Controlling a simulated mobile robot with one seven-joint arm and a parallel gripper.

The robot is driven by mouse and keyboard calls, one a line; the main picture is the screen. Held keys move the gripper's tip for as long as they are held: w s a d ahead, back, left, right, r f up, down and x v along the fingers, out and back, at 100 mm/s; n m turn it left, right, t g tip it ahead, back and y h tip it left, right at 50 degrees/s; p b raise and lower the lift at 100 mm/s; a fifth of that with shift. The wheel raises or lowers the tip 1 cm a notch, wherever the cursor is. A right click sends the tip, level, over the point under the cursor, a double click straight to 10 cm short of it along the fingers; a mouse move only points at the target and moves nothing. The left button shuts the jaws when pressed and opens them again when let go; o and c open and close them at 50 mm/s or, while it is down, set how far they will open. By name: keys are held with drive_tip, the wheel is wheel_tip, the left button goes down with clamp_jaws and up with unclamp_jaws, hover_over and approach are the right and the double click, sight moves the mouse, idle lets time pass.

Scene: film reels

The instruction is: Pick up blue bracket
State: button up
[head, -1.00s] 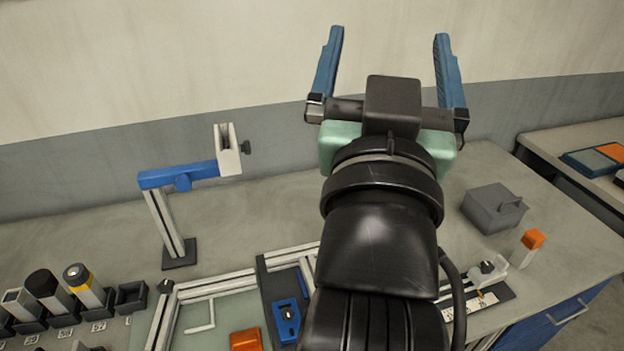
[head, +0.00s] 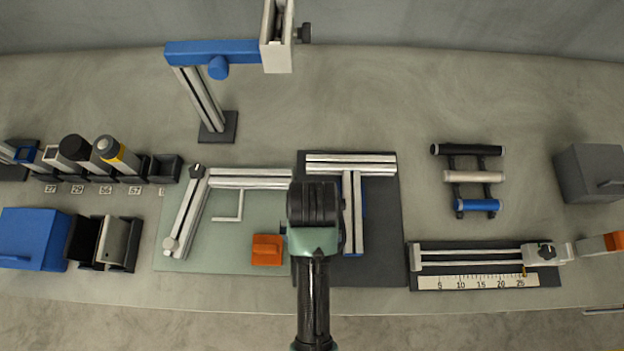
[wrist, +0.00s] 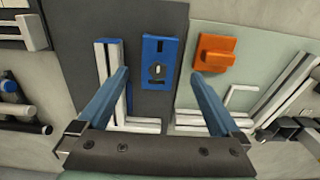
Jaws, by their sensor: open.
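The blue bracket (wrist: 160,62) is a flat blue plate with a dark slot and a round hole with a pale centre. In the wrist view it lies on the dark mat (wrist: 172,14), between the fingers in the picture. My gripper (wrist: 160,76) is open and empty, its two blue fingers pointing down toward the mat on either side of the bracket; I cannot tell the exact height gap. In the head view my arm covers most or all of the bracket and hides the fingertips.
A T-shaped pair of metal rails (head: 347,212) lies beside the bracket, with another blue piece along it. An orange block (head: 267,249) sits on the bracket's other side, on the green mat (head: 190,258). A blue-armed stand (head: 213,52) rises behind.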

wheel_tip(320, 180, down, 4)
drive_tip(key=shift+r, duration=0.1)
drive_tip(key=shift+w+d+f+p, duration=0.1)
drive_tip(key=shift+w+f+p, duration=0.1)
drive_tip(key=shift+f, duration=0.75)
drive_tip(key=shift+w+a+f+p, duration=0.1)
drive_tip(key=shift+w+f+p, duration=0.05)
drive_tip(key=shift+f, duration=0.75)
drive_tip(key=shift+w+d+f+p, duration=0.1)
drive_tip(key=shift+w+f+p, duration=0.1)
drive_tip(key=shift+f, duration=0.75)
clamp_jaws()
drive_tip(key=shift+r, duration=0.1)
